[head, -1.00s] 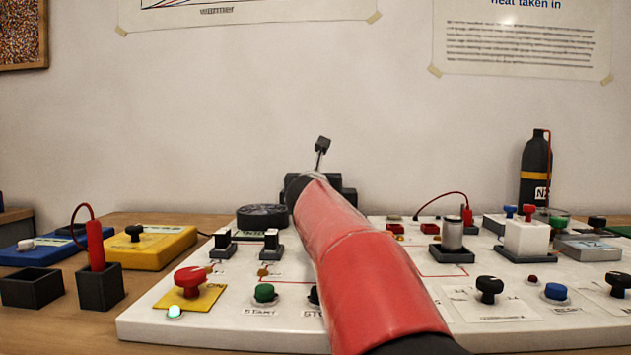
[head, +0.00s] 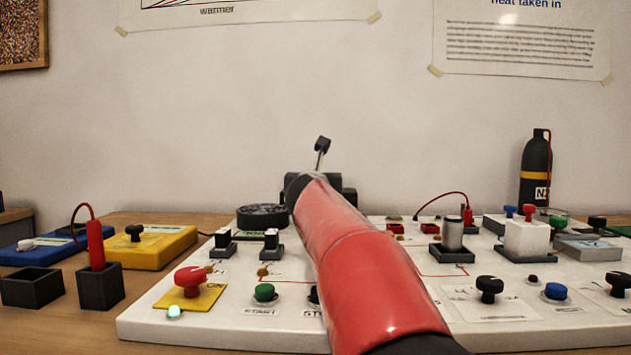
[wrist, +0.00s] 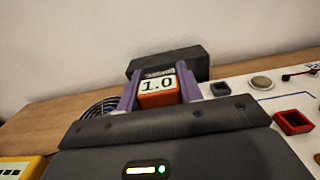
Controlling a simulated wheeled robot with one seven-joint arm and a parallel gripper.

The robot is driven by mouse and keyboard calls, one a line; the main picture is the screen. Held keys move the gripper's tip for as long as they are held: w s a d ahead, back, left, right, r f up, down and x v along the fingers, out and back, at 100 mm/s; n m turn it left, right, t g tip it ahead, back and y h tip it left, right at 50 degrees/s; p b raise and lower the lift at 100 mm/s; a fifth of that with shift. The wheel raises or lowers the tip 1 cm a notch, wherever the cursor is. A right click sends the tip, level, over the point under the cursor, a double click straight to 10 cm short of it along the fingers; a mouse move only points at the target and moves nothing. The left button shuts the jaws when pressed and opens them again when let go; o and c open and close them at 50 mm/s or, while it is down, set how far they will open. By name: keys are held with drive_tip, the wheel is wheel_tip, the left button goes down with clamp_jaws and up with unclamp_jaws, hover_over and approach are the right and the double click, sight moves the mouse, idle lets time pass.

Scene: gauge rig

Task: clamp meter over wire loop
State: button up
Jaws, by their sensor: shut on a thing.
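In the wrist view my gripper (wrist: 158,85) has its two purple fingers shut on an orange-bodied block with a white face reading 1.0, which appears to be the clamp meter (wrist: 158,98). Its clamp end is not visible, so I cannot tell whether it is around any wire. In the head view my red arm sleeve hides the gripper and the meter. A thin red wire arc (head: 443,196), which may be the wire loop, rises from the white board at right of centre, ending near a red plug.
A dark block (wrist: 170,62) stands just beyond the meter. The white board (head: 240,335) carries knobs, switches and red sockets. A round black disc (head: 262,216) lies left of my arm. A black bottle (head: 536,170) stands at the back right. A yellow box (head: 165,247) sits left.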

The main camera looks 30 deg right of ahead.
wheel_tip(320, 180, up, 7)
drive_tip(key=p, duration=0.7)
idle(0.4)
drive_tip(key=shift+s, duration=0.1)
